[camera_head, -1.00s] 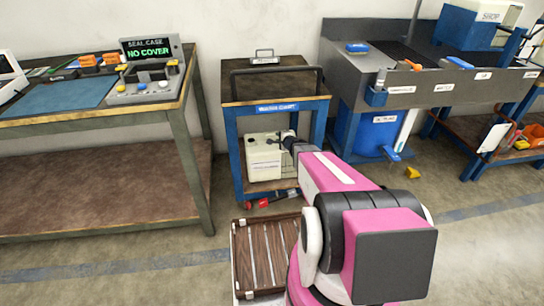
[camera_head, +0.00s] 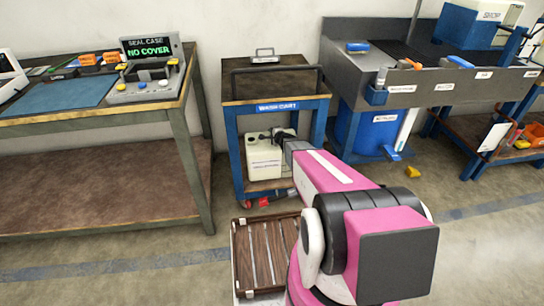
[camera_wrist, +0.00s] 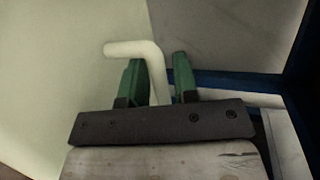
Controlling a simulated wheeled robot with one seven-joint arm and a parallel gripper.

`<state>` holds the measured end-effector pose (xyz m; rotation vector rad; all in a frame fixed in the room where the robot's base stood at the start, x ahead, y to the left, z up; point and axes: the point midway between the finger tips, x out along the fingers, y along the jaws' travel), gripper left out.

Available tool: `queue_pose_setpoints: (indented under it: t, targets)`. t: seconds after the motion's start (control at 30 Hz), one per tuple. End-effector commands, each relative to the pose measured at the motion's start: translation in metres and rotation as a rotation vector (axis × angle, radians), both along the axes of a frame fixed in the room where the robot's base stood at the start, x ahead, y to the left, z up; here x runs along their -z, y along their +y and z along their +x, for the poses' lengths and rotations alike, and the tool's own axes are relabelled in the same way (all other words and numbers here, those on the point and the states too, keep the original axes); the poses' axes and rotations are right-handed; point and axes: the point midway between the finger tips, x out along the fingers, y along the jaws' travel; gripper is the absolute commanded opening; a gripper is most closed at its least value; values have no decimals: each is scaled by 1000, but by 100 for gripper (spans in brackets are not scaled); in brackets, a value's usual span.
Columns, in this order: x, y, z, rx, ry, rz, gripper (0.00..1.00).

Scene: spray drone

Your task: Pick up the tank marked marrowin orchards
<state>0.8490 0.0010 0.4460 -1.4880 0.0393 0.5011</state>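A cream tank (camera_head: 262,163) stands upright on the lower shelf of the blue-framed wash cart (camera_head: 233,160). Its label is too small to read in the head view, so I cannot confirm the marking. In the wrist view, a pale bent handle (camera_wrist: 158,78) passes between the green fingertips of my gripper (camera_wrist: 160,80). A narrow gap shows between the handle and the right finger, so the fingers look open around it. In the head view my gripper (camera_head: 277,134) is at the top of the tank, and my arm hides the area to its right.
The cart's top (camera_head: 280,82) lies above the tank, with posts on both sides. A slatted wooden crate (camera_head: 266,258) is on the floor in front. A workbench (camera_head: 100,120) stands left and a sink unit (camera_head: 400,90) right. A red object (camera_head: 263,202) lies near the cart's base.

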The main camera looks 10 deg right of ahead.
Motion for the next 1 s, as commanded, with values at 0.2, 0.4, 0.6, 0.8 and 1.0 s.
queue_pose_setpoints:
  t: [0.2, 0.4, 0.6, 0.8, 1.0]
  targets:
    - [0, 0, 0, 0, 0, 0, 0]
    - [0, 0, 0, 0, 0, 0, 0]
    - [0, 0, -1, 0, 0, 0, 0]
    - [0, 0, -1, -1, 0, 0, 0]
    - [0, 0, -1, -1, 0, 0, 0]
